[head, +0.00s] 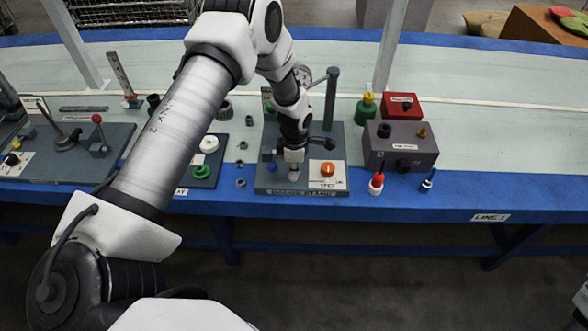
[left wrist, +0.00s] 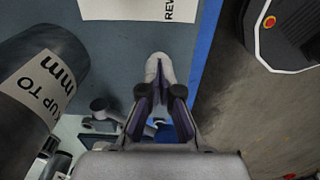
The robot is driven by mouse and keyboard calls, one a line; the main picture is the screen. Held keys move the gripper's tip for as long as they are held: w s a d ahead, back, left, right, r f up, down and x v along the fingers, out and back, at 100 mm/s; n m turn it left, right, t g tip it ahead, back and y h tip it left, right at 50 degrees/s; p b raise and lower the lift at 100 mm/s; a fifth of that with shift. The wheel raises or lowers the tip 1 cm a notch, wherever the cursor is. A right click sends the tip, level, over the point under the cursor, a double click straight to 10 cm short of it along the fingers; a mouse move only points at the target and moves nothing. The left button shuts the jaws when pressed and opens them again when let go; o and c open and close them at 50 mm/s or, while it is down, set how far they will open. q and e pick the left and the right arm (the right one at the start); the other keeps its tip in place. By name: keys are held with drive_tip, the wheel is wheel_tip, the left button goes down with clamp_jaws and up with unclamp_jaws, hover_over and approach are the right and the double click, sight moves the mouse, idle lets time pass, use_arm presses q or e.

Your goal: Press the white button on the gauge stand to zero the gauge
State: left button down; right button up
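The gauge stand (head: 262,183) is a grey base at the middle of the bench. It bears a dark upright post (head: 331,100) and an orange knob (head: 328,169) on a white labelled plate. A round gauge (head: 303,75) shows partly behind my arm. My left gripper (head: 294,166) points down over the front left of the stand. In the left wrist view its pale fingertips (left wrist: 160,68) come together with nothing visible between them. I cannot make out the white button; the gripper may hide it. Whether the fingertips touch anything is unclear.
A thick dark cylinder (left wrist: 42,82) with a label stands close by in the left wrist view. A grey box (head: 400,146) and a red box (head: 402,106) stand right of the stand. The bench's far right is clear.

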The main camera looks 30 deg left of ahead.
use_arm(q)
wheel_tip(320, 180, up, 4)
drive_tip(key=p, duration=0.3)
drive_tip(key=shift+w, duration=0.1)
wheel_tip(320, 180, up, 10)
drive_tip(key=b, duration=0.1)
drive_tip(key=shift+f, duration=0.15)
idle(0.7)
